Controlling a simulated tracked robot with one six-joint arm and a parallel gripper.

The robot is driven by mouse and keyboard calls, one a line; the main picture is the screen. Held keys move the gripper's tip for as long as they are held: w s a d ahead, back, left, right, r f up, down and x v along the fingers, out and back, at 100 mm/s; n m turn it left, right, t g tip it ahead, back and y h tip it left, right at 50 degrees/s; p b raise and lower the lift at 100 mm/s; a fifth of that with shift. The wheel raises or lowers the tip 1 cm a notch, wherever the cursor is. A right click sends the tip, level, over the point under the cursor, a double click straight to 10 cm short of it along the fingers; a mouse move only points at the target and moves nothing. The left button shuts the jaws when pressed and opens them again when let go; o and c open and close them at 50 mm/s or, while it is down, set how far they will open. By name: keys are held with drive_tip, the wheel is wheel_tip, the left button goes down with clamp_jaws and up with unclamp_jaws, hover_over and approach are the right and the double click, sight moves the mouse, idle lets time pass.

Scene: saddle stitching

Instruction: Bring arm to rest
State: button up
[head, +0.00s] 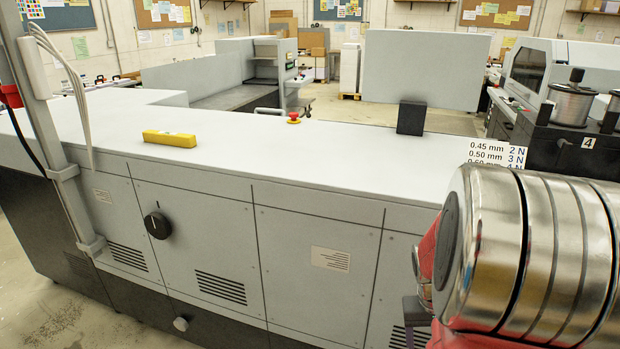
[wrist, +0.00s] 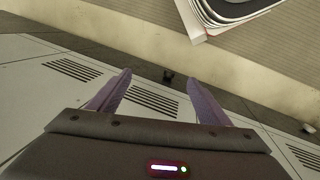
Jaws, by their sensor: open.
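My arm (head: 530,260), silver and red, fills the lower right of the head view, close to the camera and in front of the grey machine cabinet (head: 225,215). My gripper (wrist: 159,78) shows in the wrist view with its two purple-grey fingers spread apart. Nothing is between the fingers. Beyond them the wrist view shows the vented cabinet panels (wrist: 60,95) and a pale floor strip.
A yellow box-shaped tool (head: 169,139), a red button (head: 294,119) and a black block (head: 411,117) are on the cabinet top. A dark knob (head: 157,225) juts from its front. A wire-gauge sign (head: 490,153) stands behind my arm. Wire spools (head: 572,103) are at right.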

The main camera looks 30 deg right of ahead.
drive_tip(key=w+a+r+n+t, duration=0.1)
drive_tip(key=a+r+n+t, duration=0.1)
drive_tip(key=a+r, duration=0.4)
drive_tip(key=w+a+r+n+t+y, duration=0.1)
drive_tip(key=a+r, duration=0.6)
drive_tip(key=a, duration=0.8)
drive_tip(key=w+a+r+n+t, duration=0.1)
drive_tip(key=a+r+n+t, duration=0.3)
drive_tip(key=a, duration=0.6)
wheel_tip(320, 180, up, 2)
drive_tip(key=shift+w+a+r+y, duration=0.15)
drive_tip(key=shift+a+y, duration=0.2)
drive_tip(key=shift+y, duration=0.05)
